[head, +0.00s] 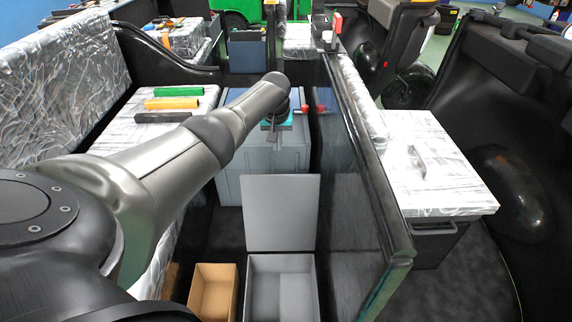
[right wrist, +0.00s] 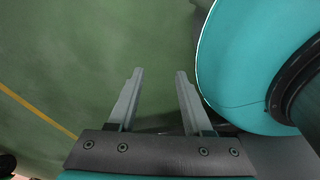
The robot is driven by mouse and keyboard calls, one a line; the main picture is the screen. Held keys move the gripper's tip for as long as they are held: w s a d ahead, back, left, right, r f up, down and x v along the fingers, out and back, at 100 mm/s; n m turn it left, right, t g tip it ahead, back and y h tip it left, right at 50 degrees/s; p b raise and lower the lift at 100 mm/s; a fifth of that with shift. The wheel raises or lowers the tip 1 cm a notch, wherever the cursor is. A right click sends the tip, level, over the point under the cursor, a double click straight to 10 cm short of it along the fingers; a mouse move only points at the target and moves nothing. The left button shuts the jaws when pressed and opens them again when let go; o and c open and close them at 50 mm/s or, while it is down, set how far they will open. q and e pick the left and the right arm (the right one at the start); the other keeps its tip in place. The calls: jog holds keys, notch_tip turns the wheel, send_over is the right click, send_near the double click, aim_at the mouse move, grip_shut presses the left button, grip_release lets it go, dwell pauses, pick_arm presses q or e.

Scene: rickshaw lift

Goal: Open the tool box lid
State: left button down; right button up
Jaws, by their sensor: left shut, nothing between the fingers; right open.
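A grey box (head: 254,290) stands on the dark floor at the bottom middle of the head view. Its flat grey lid (head: 280,212) stands upright at the far edge, so the box is open and its inside shows. My left gripper (head: 272,143) is beyond and above the lid, in front of a large blue-grey bin. It is shut and empty, apart from the lid, and partly hidden by my wrist. My right gripper (right wrist: 159,73) shows in the right wrist view. It is open and empty, over green floor.
A brown open box (head: 212,290) stands just left of the grey box. The blue-grey bin (head: 240,170) stands behind the lid. A dark glossy partition (head: 350,170) rises close on the right. A silver-covered seat (head: 187,125) with yellow, green and black bars lies left.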

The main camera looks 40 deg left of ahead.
jog(key=shift+w+a+r+b, duration=1.15)
jog(key=shift+w+a+b, duration=1.15)
jog(key=shift+w+b, duration=2.2)
pick_arm(q)
jog(key=b+x, duration=0.7)
jog(key=x, duration=0.3)
pick_arm(e)
jog(key=w+a+r+t, duration=0.1)
jog(key=w+r, duration=0.2)
jog(key=r, duration=0.5)
jog(key=w+a+r+t, duration=0.15)
jog(key=w+r, duration=0.25)
jog(key=r, duration=0.4)
pick_arm(q)
jog(key=shift+s+d+r+p, duration=0.1)
jog(key=shift+s+d+p, duration=1.35)
jog(key=shift+p, duration=1.4)
pick_arm(e)
notch_tip(320, 180, down, 10)
jog(key=s+g, duration=0.1)
jog(key=s, duration=0.1)
jog(key=shift+s+d+g+y, duration=0.3)
jog(key=shift+g, duration=0.05)
pick_arm(q)
jog(key=shift+s, duration=0.1)
